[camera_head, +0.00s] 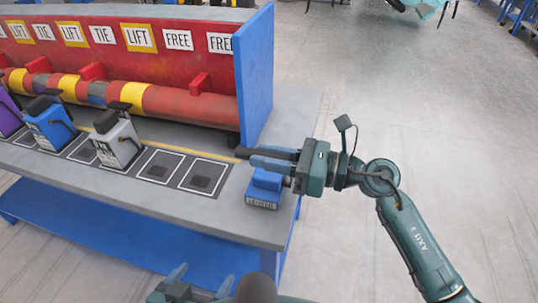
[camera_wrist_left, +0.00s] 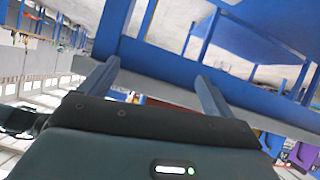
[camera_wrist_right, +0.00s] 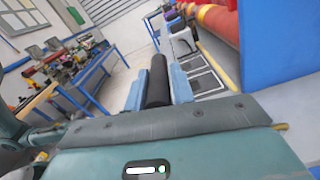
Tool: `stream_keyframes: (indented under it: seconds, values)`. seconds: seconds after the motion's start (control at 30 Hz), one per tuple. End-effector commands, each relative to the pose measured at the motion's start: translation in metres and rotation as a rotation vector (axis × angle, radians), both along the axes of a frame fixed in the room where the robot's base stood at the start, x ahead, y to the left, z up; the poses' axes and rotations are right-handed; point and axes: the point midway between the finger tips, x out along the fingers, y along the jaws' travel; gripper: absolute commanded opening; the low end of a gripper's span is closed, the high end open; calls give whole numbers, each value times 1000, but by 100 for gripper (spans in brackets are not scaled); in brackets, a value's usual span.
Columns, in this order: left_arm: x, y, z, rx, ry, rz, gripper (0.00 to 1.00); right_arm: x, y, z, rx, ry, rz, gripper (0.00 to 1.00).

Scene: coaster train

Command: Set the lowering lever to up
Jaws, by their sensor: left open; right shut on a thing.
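The lowering lever's blue base (camera_head: 263,199) sits at the right end of the grey bench top, with a white label on its front that is only partly legible. Its black handle (camera_head: 247,153) shows just past the fingers of my right gripper (camera_head: 268,160), above the base. In the right wrist view the black handle (camera_wrist_right: 157,82) lies lengthwise between the two blue fingers, which are shut on it. I cannot tell the lever's exact angle; the gripper hides its lower part. My left gripper (camera_head: 200,284) is open and empty at the bottom edge, in front of the bench.
A blue upright panel (camera_head: 256,75) stands just behind the lever. A red machine with a striped drum (camera_head: 190,104) and FREE, LIFT and TIE signs runs left. Purple, blue and white (camera_head: 115,141) units stand on the bench (camera_head: 225,215).

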Motion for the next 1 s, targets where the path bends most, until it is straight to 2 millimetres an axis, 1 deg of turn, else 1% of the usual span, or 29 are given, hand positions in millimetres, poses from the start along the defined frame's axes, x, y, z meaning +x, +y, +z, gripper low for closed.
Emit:
stream_keyframes:
  seconds: [0.17,0.37,0.7,1.0]
  values:
    - [0,0,3,4,-1,0,89,3,-1,2,9,24,-1,0]
    - [0,1,9,16,-1,-2,89,14,-5,8,34,106,-1,0]
    - [-3,3,13,53,9,-15,89,51,-17,14,121,370,-3,0]
    - [-2,2,15,58,4,-20,89,82,-26,9,194,593,-3,0]
